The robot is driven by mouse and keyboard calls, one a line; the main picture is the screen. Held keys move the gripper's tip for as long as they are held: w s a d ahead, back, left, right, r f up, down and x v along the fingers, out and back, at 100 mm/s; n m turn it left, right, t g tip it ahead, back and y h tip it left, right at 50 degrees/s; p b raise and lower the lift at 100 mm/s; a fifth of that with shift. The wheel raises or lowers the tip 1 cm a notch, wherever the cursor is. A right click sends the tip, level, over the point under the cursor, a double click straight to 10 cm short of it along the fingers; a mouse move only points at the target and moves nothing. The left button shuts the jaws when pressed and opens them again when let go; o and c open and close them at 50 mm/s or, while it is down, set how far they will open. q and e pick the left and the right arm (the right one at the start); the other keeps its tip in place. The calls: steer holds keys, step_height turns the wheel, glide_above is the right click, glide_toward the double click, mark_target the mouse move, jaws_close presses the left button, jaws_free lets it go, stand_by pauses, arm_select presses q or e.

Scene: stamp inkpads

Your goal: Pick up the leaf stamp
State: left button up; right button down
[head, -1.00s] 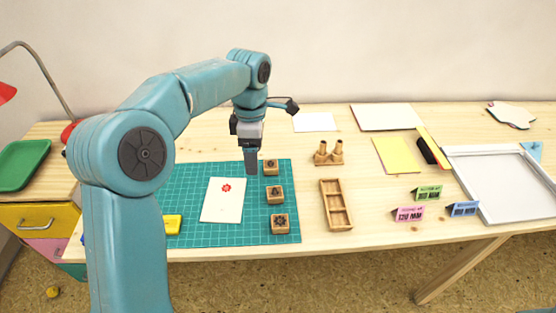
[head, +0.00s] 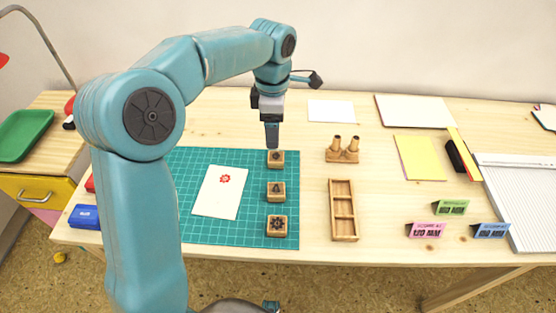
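Three wooden block stamps with dark motifs stand in a column on the right part of the green cutting mat (head: 250,235): a far stamp (head: 276,163), a middle stamp (head: 275,192) and a near stamp (head: 276,226). The near motif looks like a flower. The far and middle motifs are too small to tell which is the leaf. My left gripper (head: 272,142) points down just above or behind the far stamp, its tip close to the stamp's top edge. I see it side-on, so its opening is hidden. My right gripper is not clearly in view.
A white card (head: 217,205) with a red print lies left of the stamps. A wooden tray (head: 343,238) and a two-handled wooden piece (head: 343,156) stand to the right. A blue inkpad (head: 85,217) sits at the left. My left arm hides part of the mat.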

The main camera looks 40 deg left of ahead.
arm_select(q)
glide_above(276, 156)
steer(key=f, duration=0.5)
steer(key=shift+s+a+f+b, duration=0.1)
steer(key=shift+s+a+b, duration=0.15)
steer(key=shift+b, duration=0.1)
steer(key=f, duration=0.2)
steer(key=f+b, duration=0.1)
steer(key=f, duration=0.2)
steer(key=shift+w+d+f, duration=0.1)
steer(key=shift+w+d, duration=0.1)
steer(key=c, duration=1.1)
